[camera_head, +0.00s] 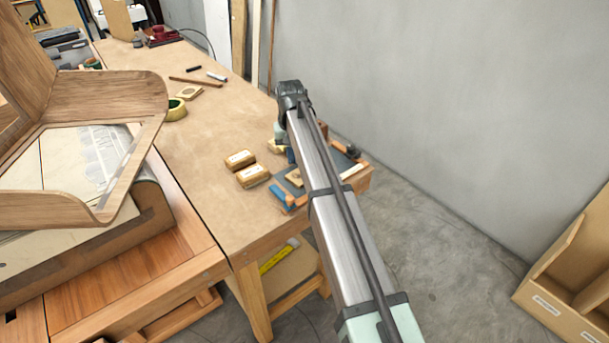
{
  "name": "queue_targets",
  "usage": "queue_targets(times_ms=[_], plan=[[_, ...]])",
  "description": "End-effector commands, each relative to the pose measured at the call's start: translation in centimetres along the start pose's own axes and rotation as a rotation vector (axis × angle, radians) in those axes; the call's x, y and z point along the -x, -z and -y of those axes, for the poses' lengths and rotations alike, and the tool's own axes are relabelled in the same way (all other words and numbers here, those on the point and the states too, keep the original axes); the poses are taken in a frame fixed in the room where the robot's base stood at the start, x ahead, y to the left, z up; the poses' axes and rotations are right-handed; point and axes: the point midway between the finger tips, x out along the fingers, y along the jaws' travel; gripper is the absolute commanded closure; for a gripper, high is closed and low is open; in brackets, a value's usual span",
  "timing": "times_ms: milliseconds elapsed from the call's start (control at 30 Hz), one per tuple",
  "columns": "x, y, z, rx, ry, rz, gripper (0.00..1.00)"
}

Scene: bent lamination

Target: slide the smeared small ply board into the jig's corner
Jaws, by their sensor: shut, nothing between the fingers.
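The jig is a dark flat base (338,160) with wooden strips at its edges, at the near right end of the tan workbench. My arm crosses in front of it and hides its middle. A small pale wooden piece (293,178) shows on the base just left of my arm; it may be the small ply board. I cannot make out a smear on it or its distance from the jig's corner. My arm bends downward beyond its dark elbow, and a pale green part shows beside it. My gripper's fingers are hidden behind the arm.
Two brown labelled blocks (252,175) lie left of the jig. A blue clamp-like part (279,194) is at its near left edge. A tape roll (175,109) and pens lie farther back. A curved wooden shell stands left; a grey wall is right.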

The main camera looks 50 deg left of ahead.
Motion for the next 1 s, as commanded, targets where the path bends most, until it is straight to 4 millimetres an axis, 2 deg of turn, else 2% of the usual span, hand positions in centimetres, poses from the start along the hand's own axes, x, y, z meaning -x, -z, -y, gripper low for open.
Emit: queue_targets(times_ms=[633, 1000], plan=[[-1.5, 0.0, 0.0, 0.0, 0.0, 0.0, 1.0], [-1.2, 0.0, 0.0, 0.0, 0.0, 0.0, 1.0]])
